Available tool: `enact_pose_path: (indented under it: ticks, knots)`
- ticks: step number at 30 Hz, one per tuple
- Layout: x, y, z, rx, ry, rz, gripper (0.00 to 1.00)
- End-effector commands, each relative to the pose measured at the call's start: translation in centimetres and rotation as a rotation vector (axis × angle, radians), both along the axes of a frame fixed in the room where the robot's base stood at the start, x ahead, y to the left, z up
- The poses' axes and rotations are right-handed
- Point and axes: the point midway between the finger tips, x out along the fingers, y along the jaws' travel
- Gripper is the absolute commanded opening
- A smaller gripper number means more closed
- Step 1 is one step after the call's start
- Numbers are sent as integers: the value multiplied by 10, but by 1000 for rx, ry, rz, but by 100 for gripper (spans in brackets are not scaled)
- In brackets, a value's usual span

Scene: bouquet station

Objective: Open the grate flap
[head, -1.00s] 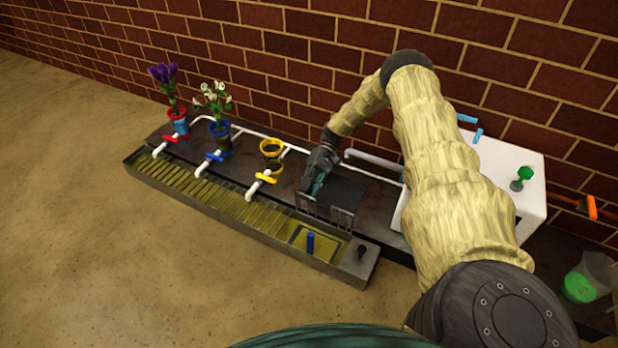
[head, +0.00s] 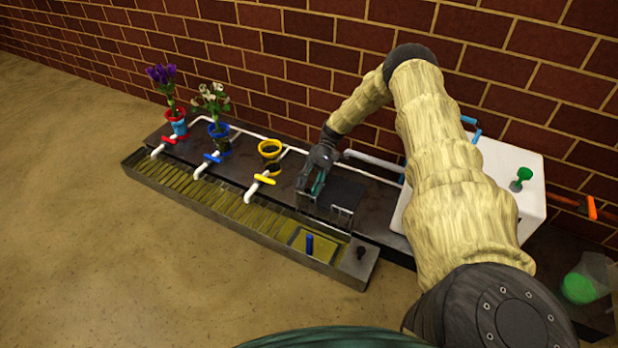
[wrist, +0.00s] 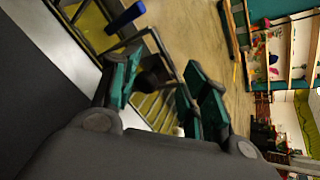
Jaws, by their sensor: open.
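The trough (head: 205,198) runs along the front of the dark bench, with yellowish grate slats over its left part. Near its right end is an uncovered square section (head: 318,243) with a blue peg (head: 309,243), also in the wrist view (wrist: 125,15). A dark flat panel (head: 343,192) with thin bars along its front edge stands behind this section; I cannot tell for sure that it is the flap. My gripper (head: 317,184) is open at the panel's left side. In the wrist view its teal fingers (wrist: 160,82) are apart, with a dark bar behind or between them.
Pots with purple flowers (head: 160,75) and white flowers (head: 212,97), and a yellow pot (head: 270,150), stand left of my gripper. White taps (head: 258,185) reach over the trough. A white box (head: 505,165) stands right. The floor in front is clear.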

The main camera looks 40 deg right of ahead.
Motion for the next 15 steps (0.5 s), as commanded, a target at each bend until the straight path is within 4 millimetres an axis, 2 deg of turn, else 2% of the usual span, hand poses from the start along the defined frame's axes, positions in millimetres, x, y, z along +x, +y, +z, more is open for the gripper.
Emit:
enact_pose_path:
  ticks: [6, 15]
  knots:
    - [2, 1, 31, 3, -3, -1, 44]
    - [1, 0, 63, 0, -3, -1, 44]
